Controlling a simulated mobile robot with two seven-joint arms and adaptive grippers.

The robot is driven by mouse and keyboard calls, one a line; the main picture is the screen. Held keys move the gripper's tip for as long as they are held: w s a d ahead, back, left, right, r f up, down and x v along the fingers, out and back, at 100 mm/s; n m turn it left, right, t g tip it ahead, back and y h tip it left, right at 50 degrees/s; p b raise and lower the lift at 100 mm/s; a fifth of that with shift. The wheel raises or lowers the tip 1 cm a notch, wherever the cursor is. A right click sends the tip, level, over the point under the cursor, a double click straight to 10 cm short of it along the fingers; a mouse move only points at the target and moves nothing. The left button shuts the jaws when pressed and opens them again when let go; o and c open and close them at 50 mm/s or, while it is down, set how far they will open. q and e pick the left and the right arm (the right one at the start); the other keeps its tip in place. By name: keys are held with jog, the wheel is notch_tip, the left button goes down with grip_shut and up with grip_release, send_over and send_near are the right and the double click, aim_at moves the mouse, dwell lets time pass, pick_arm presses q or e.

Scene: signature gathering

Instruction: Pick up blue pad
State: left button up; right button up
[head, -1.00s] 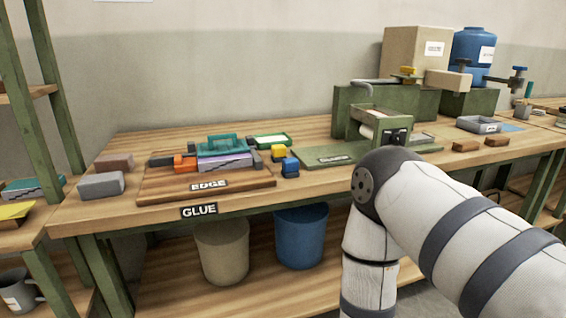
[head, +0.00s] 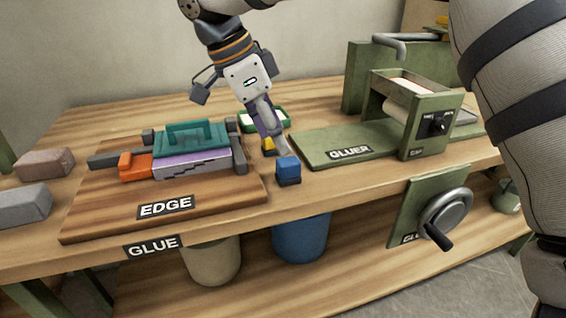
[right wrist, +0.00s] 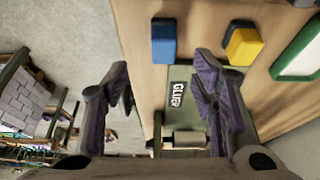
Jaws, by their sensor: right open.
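The blue pad (head: 287,171) is a small blue block with a dark base, on the bench near its front edge, right of the EDGE board (head: 90,222). My right gripper (head: 270,137) points down from above, just behind and left of the blue pad in the head view, partly covering the yellow pad (head: 268,146). In the right wrist view the open fingers (right wrist: 163,76) are empty. The blue pad (right wrist: 164,43) lies ahead of the gap between them, and the yellow pad (right wrist: 244,46) is to its right. My left gripper is out of view.
The green GLUER plate (head: 335,150) and its roller machine stand right of the pads. A green-rimmed white tray (head: 283,121) is behind them. A crank wheel (head: 446,212) hangs at the bench front.

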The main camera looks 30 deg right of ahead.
aim_at(287, 160)
jog(key=x, duration=0.8)
jog(key=shift+w+d, duration=0.1)
jog(key=shift+w, duration=0.1)
jog(key=c, duration=1.1)
